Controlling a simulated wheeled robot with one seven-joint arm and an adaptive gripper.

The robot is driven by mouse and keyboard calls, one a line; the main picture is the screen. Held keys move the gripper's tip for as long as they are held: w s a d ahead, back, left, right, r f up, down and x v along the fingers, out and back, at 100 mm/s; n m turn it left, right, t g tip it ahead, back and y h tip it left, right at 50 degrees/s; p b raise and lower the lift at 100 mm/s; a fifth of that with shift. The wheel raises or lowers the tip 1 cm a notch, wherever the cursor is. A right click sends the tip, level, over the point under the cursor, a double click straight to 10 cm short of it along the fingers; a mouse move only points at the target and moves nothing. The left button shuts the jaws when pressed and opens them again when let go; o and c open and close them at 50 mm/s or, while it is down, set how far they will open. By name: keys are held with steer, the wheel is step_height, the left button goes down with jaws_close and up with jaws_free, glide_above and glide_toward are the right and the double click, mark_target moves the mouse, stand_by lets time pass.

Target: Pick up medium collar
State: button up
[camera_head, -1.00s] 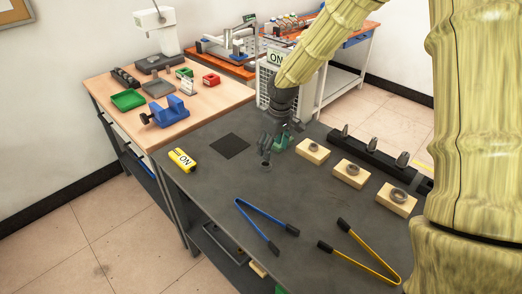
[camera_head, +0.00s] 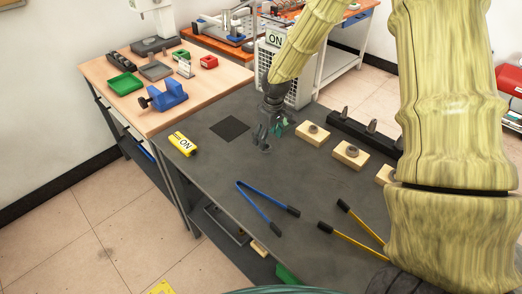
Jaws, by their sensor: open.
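Three wooden blocks stand in a row on the dark table, each with a metal ring on it. The middle block (camera_head: 351,161) carries a collar (camera_head: 352,150) that looks mid-sized. The far block (camera_head: 311,140) carries a smaller-looking collar (camera_head: 313,128). The near block (camera_head: 383,178) is mostly hidden behind my arm, and so is its collar. My gripper (camera_head: 262,142) is open and empty, pointing down just above the table, left of the far block and apart from all the collars.
A black rail with upright cones (camera_head: 371,125) runs behind the blocks. Blue tongs (camera_head: 262,205) and yellow tongs (camera_head: 352,230) lie in front. A yellow ON switch (camera_head: 183,143) and a black mat (camera_head: 229,128) lie to the left. A small green object (camera_head: 280,127) sits beside my gripper.

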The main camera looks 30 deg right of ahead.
mark_target(267, 145)
steer(key=shift+s+d+f, duration=0.15)
steer(key=shift+f, duration=0.05)
steer(key=f, duration=0.1)
steer(key=w+f+p, duration=0.1)
steer(key=f, duration=0.1)
steer(key=shift+a+f+p, duration=0.2)
steer(key=shift+f+p, duration=0.15)
steer(key=shift+f, duration=0.15)
steer(key=shift+d+f, duration=0.15)
steer(key=shift+f, duration=0.2)
steer(key=shift+r, duration=0.1)
steer(key=c, duration=1.2)
